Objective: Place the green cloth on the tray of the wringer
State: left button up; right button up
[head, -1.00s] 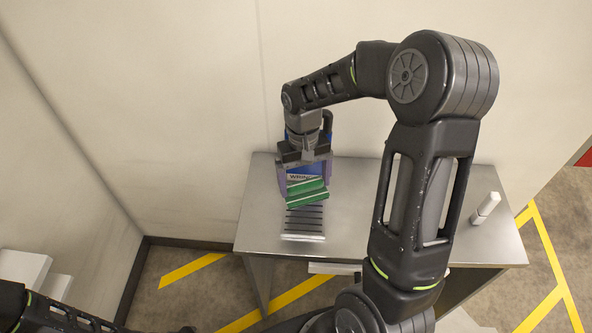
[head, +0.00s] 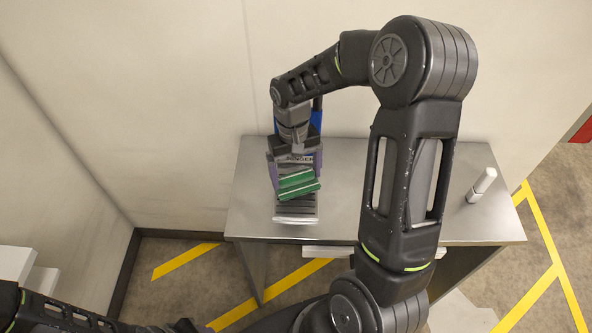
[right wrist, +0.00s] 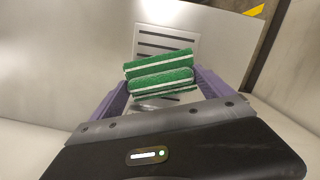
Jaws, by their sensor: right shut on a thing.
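The green cloth (head: 297,186) is folded, with white stripes along its edges. It also shows in the right wrist view (right wrist: 160,72). My right gripper (head: 294,180) is shut on it, with a purple finger at each side, and holds it over the wringer's tray. The tray (head: 296,219) is a pale slotted plate on the metal table; its front edge shows below the cloth. It also shows in the right wrist view (right wrist: 180,27). I cannot tell whether the cloth touches the tray. The wringer's blue body (head: 315,124) is mostly hidden behind my gripper. My left gripper is not in view.
The metal table (head: 350,220) stands against a pale wall. A white cylindrical object (head: 482,186) lies or stands near its right side. The table top between is partly hidden by my right arm. Yellow lines mark the floor.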

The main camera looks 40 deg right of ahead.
aim_at(296, 174)
jog(key=shift+f+b, duration=0.35)
jog(key=shift+f, duration=0.6)
jog(key=shift+f+b, duration=0.5)
jog(key=shift+f, duration=0.1)
jog(key=o, duration=1.2)
jog(key=shift+o, duration=0.2)
jog(key=shift+w+d+r+b, duration=0.1)
jog(key=shift+w+r+b, duration=0.05)
jog(key=shift+r, duration=1.15)
jog(key=shift+w+a+r+b, duration=0.1)
jog(key=shift+w+r+b, duration=0.05)
jog(key=shift+r, duration=1.2)
jog(key=shift+w+d+r+b, duration=0.1)
jog(key=shift+w+r+b, duration=0.05)
jog(key=shift+r, duration=1.15)
